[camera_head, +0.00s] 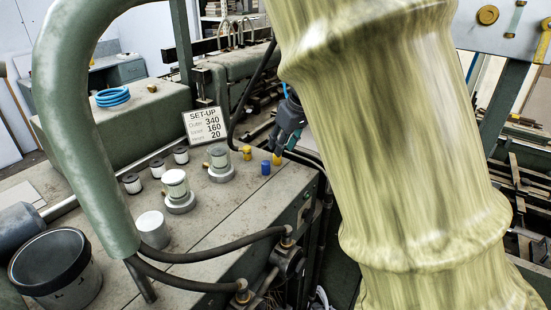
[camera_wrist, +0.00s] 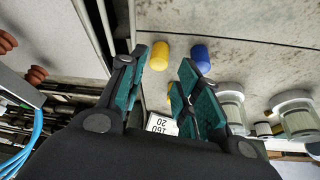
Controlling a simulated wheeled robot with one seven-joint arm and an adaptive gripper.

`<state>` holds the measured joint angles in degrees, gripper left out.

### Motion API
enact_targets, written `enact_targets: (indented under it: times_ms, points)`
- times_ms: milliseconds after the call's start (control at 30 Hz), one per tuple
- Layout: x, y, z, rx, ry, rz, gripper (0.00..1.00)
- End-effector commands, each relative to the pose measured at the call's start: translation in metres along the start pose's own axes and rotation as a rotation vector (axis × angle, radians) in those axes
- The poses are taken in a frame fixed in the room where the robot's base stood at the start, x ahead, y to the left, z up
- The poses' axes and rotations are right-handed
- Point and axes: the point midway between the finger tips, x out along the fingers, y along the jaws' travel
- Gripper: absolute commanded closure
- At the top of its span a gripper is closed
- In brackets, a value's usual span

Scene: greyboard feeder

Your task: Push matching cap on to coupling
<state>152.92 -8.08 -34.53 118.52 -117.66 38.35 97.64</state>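A yellow cap (camera_head: 277,158) and a blue cap (camera_head: 265,168) stand close together near the right edge of the grey bench. A yellow fitting (camera_head: 247,152), which may be the coupling, stands a little to their left. My gripper (camera_head: 281,146) points down just above the yellow cap. In the wrist view my gripper (camera_wrist: 165,58) is open, with its fingers apart. The yellow cap (camera_wrist: 160,55) shows between the fingertips, nearer the left one; I cannot tell whether they touch. The blue cap (camera_wrist: 200,56) is just outside the right finger. That finger partly hides another yellow piece (camera_wrist: 171,86).
White filter cartridges (camera_head: 175,184) in metal holders, dark-ended cylinders (camera_head: 132,183) and a white cup (camera_head: 152,228) stand on the bench. A set-up sign (camera_head: 204,124) is behind. Hoses (camera_head: 215,252) cross the front. A black bucket (camera_head: 55,268) is at lower left.

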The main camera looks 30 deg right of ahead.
Motion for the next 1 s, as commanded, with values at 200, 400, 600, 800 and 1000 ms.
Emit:
enact_targets:
  times_ms: [200, 400, 600, 800, 1000]
  points:
    - [0.014, 0.002, -0.008, 0.0, -0.01, -0.002, 0.67]
    - [0.03, 0.002, -0.008, 0.001, -0.013, -0.003, 0.67]
    - [0.045, 0.003, -0.007, 0.002, -0.011, -0.003, 0.67]
    - [0.06, 0.003, -0.007, 0.001, -0.012, -0.002, 0.67]
    - [0.064, 0.002, -0.007, 0.0, -0.012, -0.001, 0.67]
